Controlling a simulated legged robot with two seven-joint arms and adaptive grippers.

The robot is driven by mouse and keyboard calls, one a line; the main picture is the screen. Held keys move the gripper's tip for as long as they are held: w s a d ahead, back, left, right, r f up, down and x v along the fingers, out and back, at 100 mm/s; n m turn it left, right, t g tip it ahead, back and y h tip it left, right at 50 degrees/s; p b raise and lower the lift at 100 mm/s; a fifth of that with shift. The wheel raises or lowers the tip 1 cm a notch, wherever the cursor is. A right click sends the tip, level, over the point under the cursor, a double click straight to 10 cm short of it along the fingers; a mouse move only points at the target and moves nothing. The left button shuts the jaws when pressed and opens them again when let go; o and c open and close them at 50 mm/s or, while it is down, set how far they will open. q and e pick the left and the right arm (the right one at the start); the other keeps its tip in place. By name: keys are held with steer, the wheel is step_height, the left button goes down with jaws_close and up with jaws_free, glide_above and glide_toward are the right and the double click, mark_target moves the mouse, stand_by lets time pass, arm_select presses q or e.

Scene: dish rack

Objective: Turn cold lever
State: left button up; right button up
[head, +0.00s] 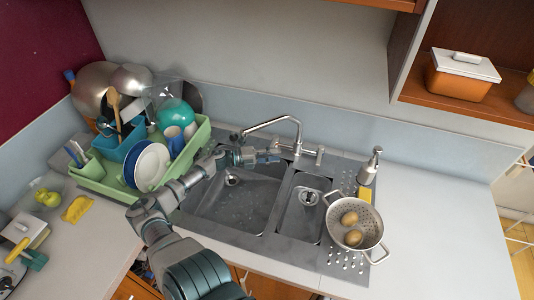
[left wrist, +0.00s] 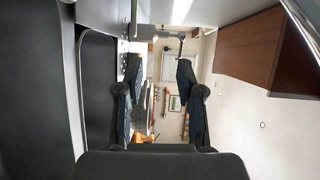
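The metal tap (head: 297,133) rises behind the sink, with its curved spout reaching left. The tap's left side is close to my gripper and hard to make out; I cannot tell which handle is cold. My left gripper (head: 268,156) is over the back of the sink, left of the spout's base, pointing right. In the left wrist view, its two fingers (left wrist: 159,88) are apart with nothing held between them. A metal tap part (left wrist: 146,32) shows just beyond the fingertips. My right gripper is out of view.
The double sink (head: 232,205) lies below my left arm. A green dish rack (head: 200,140) full of dishes stands at left. A colander (head: 354,225) with two brown items and a soap dispenser (head: 370,165) stand at right. The right counter is clear.

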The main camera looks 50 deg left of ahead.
arm_select(q)
steer(key=shift+p+v, duration=0.5)
steer(key=shift+v, duration=0.6)
steer(key=shift+f, duration=0.1)
